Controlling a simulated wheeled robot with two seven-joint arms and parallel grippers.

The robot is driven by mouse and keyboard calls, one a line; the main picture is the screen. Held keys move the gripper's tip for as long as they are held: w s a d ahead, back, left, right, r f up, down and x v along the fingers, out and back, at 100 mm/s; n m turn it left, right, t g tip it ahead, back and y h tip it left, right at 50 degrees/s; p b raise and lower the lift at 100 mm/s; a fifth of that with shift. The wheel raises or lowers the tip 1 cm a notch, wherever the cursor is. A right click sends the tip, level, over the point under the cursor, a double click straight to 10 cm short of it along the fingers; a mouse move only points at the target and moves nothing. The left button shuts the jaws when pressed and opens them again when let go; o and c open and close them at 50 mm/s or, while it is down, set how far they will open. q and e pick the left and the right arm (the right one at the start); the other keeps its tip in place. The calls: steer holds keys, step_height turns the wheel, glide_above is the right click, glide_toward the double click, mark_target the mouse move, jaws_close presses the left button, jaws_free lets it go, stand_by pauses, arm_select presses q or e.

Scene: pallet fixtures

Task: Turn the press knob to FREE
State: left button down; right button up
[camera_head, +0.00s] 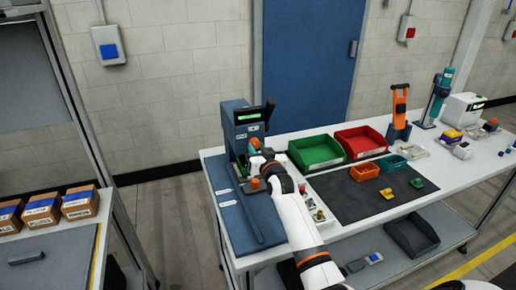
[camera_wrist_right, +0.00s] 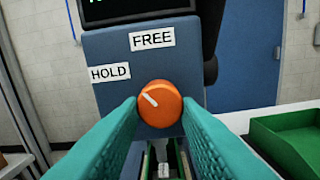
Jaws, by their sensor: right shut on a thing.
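The press (camera_head: 240,117) is a blue-grey machine with a small green-lit display, at the left end of the white workbench. In the right wrist view its orange round knob (camera_wrist_right: 160,103) sits on the front panel (camera_wrist_right: 112,48). The knob's white mark points up and left, towards the HOLD label (camera_wrist_right: 110,73). The FREE label (camera_wrist_right: 152,39) is above the knob. My right gripper (camera_wrist_right: 160,108) is shut on the knob, one teal finger on each side. In the head view my right arm hides part of the press front. My left gripper is not in view.
A green bin (camera_head: 316,151) and a red bin (camera_head: 361,140) stand right of the press. A dark mat (camera_head: 352,200) with small parts lies in front of them. A black lever (camera_head: 269,108) rises at the press's right side. Boxes (camera_head: 41,210) sit on the left table.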

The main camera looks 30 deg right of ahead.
steer(key=m, duration=0.3)
steer(key=shift+a+m+p, duration=0.1)
steer(key=shift+m+p, duration=0.2)
steer(key=shift+p, duration=0.1)
steer(key=shift+m+p, duration=0.3)
steer(key=shift+m, duration=1.6)
steer(key=o, duration=1)
steer(key=b+v, duration=0.1)
steer(key=v, duration=1.1)
steer(key=shift+a+b, duration=0.1)
steer(key=shift+b, duration=0.2)
